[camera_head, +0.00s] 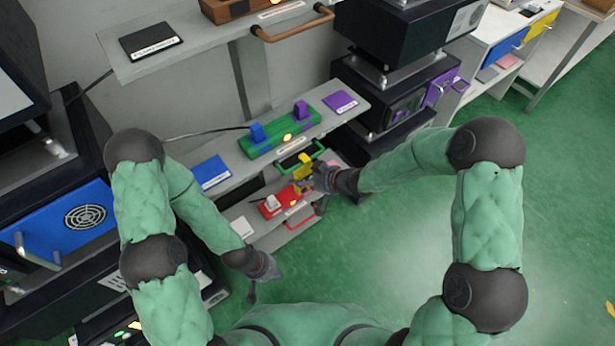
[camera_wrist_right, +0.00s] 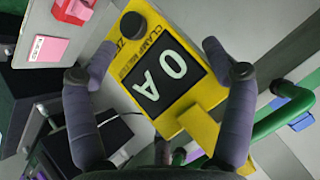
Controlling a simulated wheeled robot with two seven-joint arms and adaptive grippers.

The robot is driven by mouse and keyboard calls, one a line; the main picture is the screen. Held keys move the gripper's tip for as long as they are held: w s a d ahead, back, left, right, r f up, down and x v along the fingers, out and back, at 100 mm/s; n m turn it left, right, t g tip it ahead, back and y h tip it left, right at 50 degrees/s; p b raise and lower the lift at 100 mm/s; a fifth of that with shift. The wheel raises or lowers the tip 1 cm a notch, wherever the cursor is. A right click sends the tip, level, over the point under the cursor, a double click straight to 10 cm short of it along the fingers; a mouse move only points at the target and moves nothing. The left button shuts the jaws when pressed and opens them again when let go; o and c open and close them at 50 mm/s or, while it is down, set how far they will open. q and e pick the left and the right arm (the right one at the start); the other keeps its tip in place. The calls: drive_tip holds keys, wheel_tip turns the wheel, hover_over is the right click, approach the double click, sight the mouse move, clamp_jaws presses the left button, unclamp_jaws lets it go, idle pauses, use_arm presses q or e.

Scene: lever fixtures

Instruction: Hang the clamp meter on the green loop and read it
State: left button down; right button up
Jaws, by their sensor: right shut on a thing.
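The yellow clamp meter (camera_head: 303,166) is in my right gripper (camera_head: 322,178), beside the green loop (camera_head: 290,148) on the middle shelf. In the right wrist view the meter (camera_wrist_right: 125,62) lies between the two fingers of my right gripper (camera_wrist_right: 156,55). Its dark display (camera_wrist_right: 163,82) reads "0 A", turned in the picture. The green loop (camera_wrist_right: 284,112) shows at right, next to the meter's lower end. I cannot tell whether the meter's jaw is around it. My left gripper (camera_head: 254,292) hangs low, away from the shelves; its fingers are too small to judge.
A green box with blue and purple levers (camera_head: 281,133) sits above the green loop. A red lever box (camera_head: 277,203) and red loop (camera_head: 302,222) are on the lower shelf. A brown handle (camera_head: 293,27) juts from the top shelf. Green floor (camera_head: 400,230) is free at right.

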idle(0.3)
drive_tip(key=o, duration=1.3)
drive_tip(key=shift+f, duration=0.1)
drive_tip(key=v, duration=1.2)
drive_tip(key=s+f+m+g+h, duration=0.1)
drive_tip(key=s+f+m+g, duration=0.1)
drive_tip(key=s+f, duration=0.4)
drive_tip(key=s+d+f+m+g+h+p, duration=0.1)
drive_tip(key=s+f+m+g, duration=0.1)
drive_tip(key=s+f, duration=0.4)
drive_tip(key=s+d+f+m+g+h+p, duration=0.1)
drive_tip(key=s+f+m+g+h, duration=0.1)
drive_tip(key=s+f, duration=0.5)
wheel_tip(320, 180, down, 4)
drive_tip(key=shift+r+m, duration=0.25)
drive_tip(key=shift+m, duration=0.65)
